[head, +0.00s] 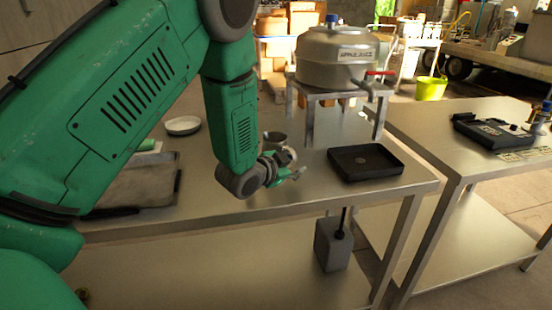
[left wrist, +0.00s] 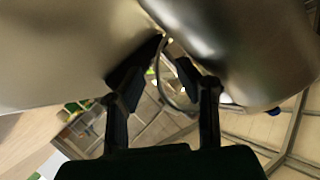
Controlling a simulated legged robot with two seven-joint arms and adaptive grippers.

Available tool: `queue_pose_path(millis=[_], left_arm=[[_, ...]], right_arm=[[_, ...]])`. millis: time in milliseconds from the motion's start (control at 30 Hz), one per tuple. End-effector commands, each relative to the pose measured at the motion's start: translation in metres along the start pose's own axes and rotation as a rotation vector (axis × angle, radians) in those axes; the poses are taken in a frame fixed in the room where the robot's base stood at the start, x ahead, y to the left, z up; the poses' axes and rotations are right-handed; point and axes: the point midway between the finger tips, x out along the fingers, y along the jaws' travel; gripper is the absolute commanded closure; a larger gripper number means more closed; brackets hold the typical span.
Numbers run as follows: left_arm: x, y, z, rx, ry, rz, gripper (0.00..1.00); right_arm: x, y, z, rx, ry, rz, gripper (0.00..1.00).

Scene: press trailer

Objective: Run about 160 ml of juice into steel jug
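The steel jug (head: 273,139) stands on the bench, partly hidden behind my left arm. In the left wrist view the shiny jug body (left wrist: 250,45) fills the upper right. My left gripper (head: 290,173) is low beside the jug. In the left wrist view its fingers (left wrist: 172,58) are apart, with the jug's thin handle (left wrist: 163,80) in the gap between them; a firm grip does not show. A steel juice tank (head: 337,60) with an apple juice label and a red-handled tap (head: 376,76) sits on a metal stand. My right gripper is not in view.
A black tray (head: 365,178) lies on the bench (head: 320,202) right of my gripper. A white dish (head: 183,125) and a grey tray (head: 135,187) are at left. A second bench (head: 440,130) at right carries a black device (head: 490,132). The stand legs rise behind the black tray.

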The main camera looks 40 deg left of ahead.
Motion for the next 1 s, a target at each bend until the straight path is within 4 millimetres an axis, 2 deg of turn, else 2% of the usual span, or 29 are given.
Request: queue_pose_path(millis=[67,133,167,567,667,1000], left_arm=[[0.000,0.000,0.000,0.000,0.000,0.000,0.74],[0.000,0.000,0.000,0.000,0.000,0.000,0.99],[0.000,0.000,0.000,0.000,0.000,0.000,1.00],[-0.001,-0.002,-0.002,0.000,0.001,-0.001,1.00],[-0.005,-0.009,-0.013,0.001,0.004,-0.003,1.00],[-0.027,-0.043,-0.065,0.002,0.004,-0.004,1.00]], right_arm=[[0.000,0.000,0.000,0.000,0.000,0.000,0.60],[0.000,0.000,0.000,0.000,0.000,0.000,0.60],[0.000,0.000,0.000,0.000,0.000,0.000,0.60],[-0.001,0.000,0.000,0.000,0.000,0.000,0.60],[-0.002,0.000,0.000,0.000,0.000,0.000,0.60],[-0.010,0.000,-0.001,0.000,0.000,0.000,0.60]])
